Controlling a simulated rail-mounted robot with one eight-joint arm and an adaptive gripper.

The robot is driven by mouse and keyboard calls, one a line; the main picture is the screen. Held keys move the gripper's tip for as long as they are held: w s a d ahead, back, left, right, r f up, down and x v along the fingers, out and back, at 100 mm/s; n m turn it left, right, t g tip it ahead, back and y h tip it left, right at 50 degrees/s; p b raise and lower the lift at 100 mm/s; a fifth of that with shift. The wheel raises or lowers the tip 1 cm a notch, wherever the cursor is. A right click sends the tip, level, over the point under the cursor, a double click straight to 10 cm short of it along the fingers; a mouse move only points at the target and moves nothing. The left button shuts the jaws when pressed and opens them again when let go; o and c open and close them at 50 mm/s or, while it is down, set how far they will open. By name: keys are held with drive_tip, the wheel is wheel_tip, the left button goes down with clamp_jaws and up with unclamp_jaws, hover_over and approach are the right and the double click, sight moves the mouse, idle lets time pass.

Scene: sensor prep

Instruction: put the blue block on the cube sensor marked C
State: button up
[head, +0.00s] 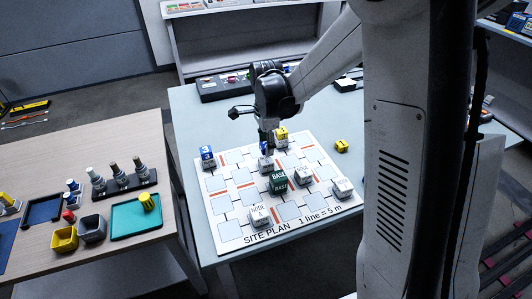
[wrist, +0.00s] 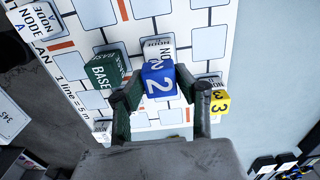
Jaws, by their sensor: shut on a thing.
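My gripper (head: 264,143) is shut on a blue block (wrist: 158,80) marked 2, its fingers on either side of it. The block (head: 263,147) is upright over a white node cube (head: 266,164), which also shows in the wrist view (wrist: 158,47). I cannot tell whether block and cube touch. The cube's letter is not legible, so I cannot tell whether it is the one marked C. A node cube marked A (head: 259,217) stands at the board's near edge. Other white cubes (head: 342,189) stand at the right.
A green BASE block (head: 278,183) stands close beside the cube. A yellow block (head: 281,132) is on a cube behind, and another blue block (head: 207,151) at the board's left. A loose yellow block (head: 342,146) lies right of the board (head: 233,232).

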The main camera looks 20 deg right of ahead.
sight(266, 159)
drive_tip(key=shift+f, duration=1.8)
drive_tip(key=shift+f, duration=0.1)
drive_tip(key=shift+f+b, duration=0.1)
drive_tip(key=shift+b, duration=0.2)
drive_tip(key=o, duration=1)
